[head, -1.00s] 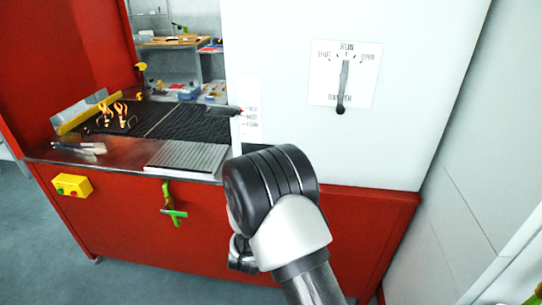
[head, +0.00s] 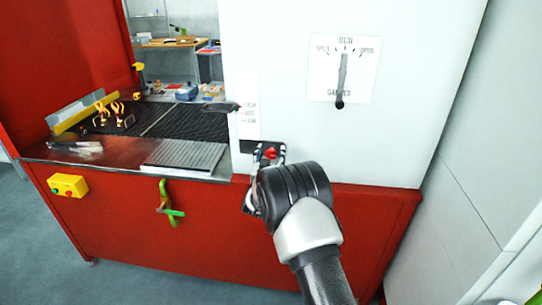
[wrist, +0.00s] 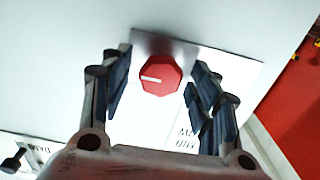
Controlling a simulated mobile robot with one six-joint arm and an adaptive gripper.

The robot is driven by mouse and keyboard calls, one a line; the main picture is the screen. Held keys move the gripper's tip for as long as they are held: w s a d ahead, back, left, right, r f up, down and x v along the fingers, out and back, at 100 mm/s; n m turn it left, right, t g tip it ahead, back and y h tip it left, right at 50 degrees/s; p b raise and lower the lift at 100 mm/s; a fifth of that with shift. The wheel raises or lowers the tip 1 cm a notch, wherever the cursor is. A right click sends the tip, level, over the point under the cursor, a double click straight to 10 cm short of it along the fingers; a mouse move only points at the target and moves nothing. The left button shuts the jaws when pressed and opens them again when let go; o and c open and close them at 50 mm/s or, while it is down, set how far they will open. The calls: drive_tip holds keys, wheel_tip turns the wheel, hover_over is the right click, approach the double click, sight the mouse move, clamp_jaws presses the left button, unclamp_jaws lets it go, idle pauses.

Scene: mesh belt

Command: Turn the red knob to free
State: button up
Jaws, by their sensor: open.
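The red knob (wrist: 160,77) with a white pointer mark sits on a light plate (wrist: 172,115) on the white panel, in the wrist view. Its pointer lies nearly level, toward the left. Some upside-down lettering shows on the plate, partly hidden by a finger; I cannot read it fully. The knob also shows in the head view (head: 270,154), between the fingers. My gripper (wrist: 158,90) is open, one finger on each side of the knob, with a gap on both sides. In the head view my gripper (head: 264,160) is at the lower left of the white panel.
A lever dial (head: 343,80) is on the white panel, up and to the right. A small labelled slider plate (head: 250,108) is just above the knob. The mesh belt (head: 180,121) and a ridged metal plate (head: 184,155) lie to the left. A yellow button box (head: 67,185) is on the red front.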

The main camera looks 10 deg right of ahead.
drive_tip(key=shift+w+d, duration=0.15)
drive_tip(key=shift+w, duration=0.25)
drive_tip(key=c, duration=1.1)
